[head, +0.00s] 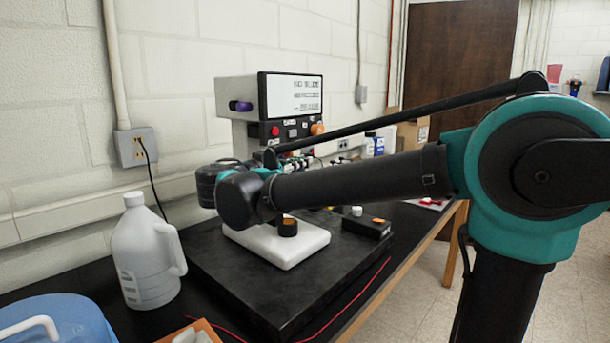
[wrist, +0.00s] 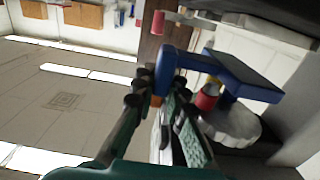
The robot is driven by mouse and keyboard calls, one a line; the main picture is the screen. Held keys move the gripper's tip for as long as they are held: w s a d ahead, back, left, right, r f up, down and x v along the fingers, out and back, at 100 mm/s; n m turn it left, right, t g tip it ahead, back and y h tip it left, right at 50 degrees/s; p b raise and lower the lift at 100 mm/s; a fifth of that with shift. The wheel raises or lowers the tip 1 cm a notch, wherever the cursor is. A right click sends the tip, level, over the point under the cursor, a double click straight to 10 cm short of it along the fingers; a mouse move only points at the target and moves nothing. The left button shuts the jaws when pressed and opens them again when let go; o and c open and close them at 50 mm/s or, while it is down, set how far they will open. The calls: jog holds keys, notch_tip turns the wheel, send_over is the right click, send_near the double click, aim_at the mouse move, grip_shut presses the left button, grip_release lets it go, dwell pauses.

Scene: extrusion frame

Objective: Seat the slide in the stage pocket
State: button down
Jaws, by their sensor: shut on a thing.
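My gripper (wrist: 157,96) is shut in the wrist view. A thin pale strip with an orange part, seemingly the slide (wrist: 157,114), shows between its fingers; most of it is hidden by them. In the head view my forearm crosses in front of the microscope-like instrument (head: 237,92), and the gripper end is small and mostly hidden behind it. The instrument has a white base (head: 268,247) and a lit screen (head: 293,95). My arm hides the stage area, so the pocket cannot be made out. The wrist view does not show it either.
The instrument stands on a black slab (head: 210,262) on the bench. A white jug (head: 147,255) stands to its left, near a blue container (head: 62,318). A black box (head: 367,226) sits right of the base. A red cable (head: 370,283) runs along the front.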

jog(key=shift+w+d+f, duration=0.2)
jog(key=shift+w+f, duration=0.05)
jog(key=shift+f, duration=0.35)
jog(key=shift+w+d+f, duration=0.2)
jog(key=shift+w+f, duration=0.05)
jog(key=shift+f, duration=0.35)
jog(key=shift+w+d+f, duration=0.2)
jog(key=shift+w+f, duration=0.05)
jog(key=shift+f, duration=0.35)
jog(key=c, duration=1.6)
grip_release()
jog(key=shift+f, duration=0.1)
jog(key=shift+o, duration=0.2)
